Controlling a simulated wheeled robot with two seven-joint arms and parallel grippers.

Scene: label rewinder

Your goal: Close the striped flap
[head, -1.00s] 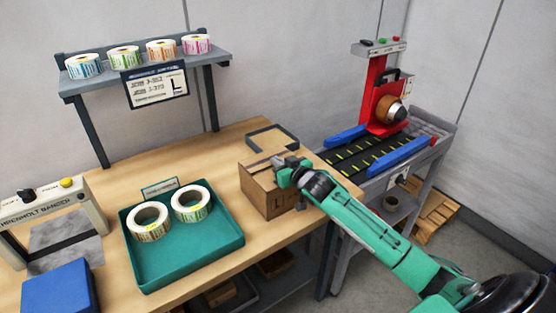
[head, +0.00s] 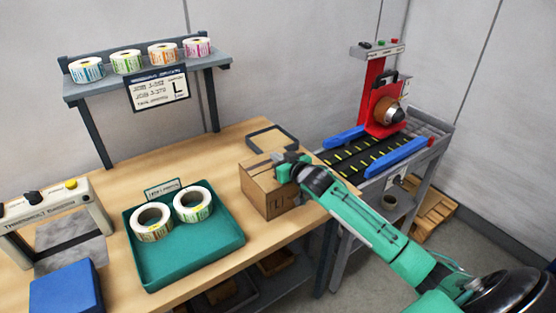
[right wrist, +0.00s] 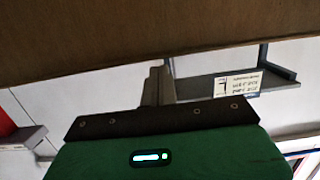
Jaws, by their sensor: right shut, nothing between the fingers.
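A cardboard box (head: 264,193) marked "L" stands on the wooden table, right of the teal tray. Its top looks closed over, but my right gripper (head: 282,160) covers part of it. I cannot make out stripes on any flap. The right gripper is shut and empty at the top right of the box. In the right wrist view the shut fingers (right wrist: 158,84) reach up to a brown surface (right wrist: 120,35) that fills the top of the picture, probably cardboard. I cannot tell whether they touch it. My left gripper is not in view.
The teal tray (head: 222,255) holds two label rolls (head: 151,221). A dark frame (head: 271,138) lies behind the box. A label shelf (head: 150,83) stands at the back. A conveyor with a red machine (head: 380,105) stands at right. A bander (head: 50,215) is at left.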

